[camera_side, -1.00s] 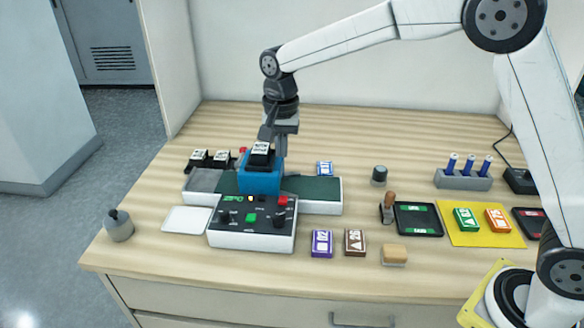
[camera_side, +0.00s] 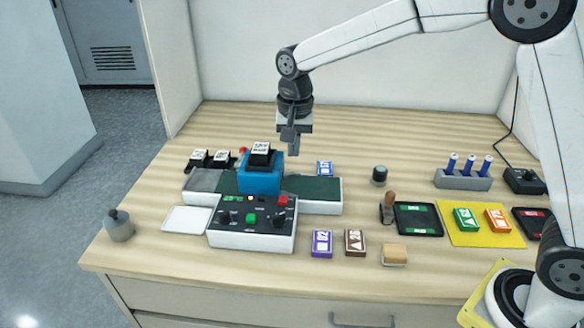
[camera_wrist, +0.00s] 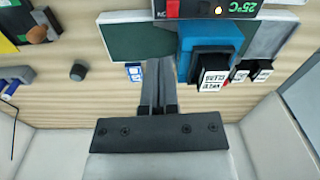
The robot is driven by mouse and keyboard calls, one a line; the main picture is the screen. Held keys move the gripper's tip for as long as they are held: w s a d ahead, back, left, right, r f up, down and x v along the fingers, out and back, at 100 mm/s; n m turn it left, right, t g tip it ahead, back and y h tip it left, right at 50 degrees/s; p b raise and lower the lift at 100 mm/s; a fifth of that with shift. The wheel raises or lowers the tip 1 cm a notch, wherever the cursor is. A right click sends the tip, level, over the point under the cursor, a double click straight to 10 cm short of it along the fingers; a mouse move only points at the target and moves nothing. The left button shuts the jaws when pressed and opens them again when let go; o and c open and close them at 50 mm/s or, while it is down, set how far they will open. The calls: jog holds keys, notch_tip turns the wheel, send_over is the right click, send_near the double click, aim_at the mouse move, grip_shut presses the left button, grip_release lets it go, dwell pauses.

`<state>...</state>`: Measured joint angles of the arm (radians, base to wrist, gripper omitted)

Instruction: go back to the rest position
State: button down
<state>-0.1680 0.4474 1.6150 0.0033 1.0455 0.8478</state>
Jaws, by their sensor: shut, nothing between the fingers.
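My gripper (camera_side: 292,148) is shut and empty. It hangs above the bench behind and to the right of the blue press block of the laminating machine, apart from it. In the wrist view my gripper's fingers (camera_wrist: 158,72) are together, pointing toward the machine. The machine has a blue block (camera_side: 260,178) with a black-and-white labelled piece (camera_side: 261,153) on top. Its control panel (camera_side: 251,226) faces front, and a dark green bed (camera_side: 315,189) extends to the right. The wrist view also shows the blue block (camera_wrist: 208,38) and the labelled piece (camera_wrist: 211,78).
Blue roll box (camera_side: 324,168) lies behind the bed. Two black labelled pieces (camera_side: 210,157) sit at left. Purple (camera_side: 322,242) and brown (camera_side: 355,241) boxes lie in front. Black tray (camera_side: 418,219), yellow mat (camera_side: 462,236) and blue-peg rack (camera_side: 463,180) stand right. Back middle is clear.

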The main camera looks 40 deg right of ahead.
jog(key=s+d+f+n+t, duration=0.1)
jog(key=s+d+f+n, duration=0.3)
jog(key=s, duration=0.6)
jog(key=s+d+f+n+t, duration=0.1)
jog(key=s+d+f+n, duration=0.2)
jog(key=s, duration=0.6)
jog(key=shift+s+d+f+n, duration=0.4)
jog(key=shift+d+f, duration=0.2)
jog(key=shift+f, duration=0.25)
jog(key=shift+w, duration=0.1)
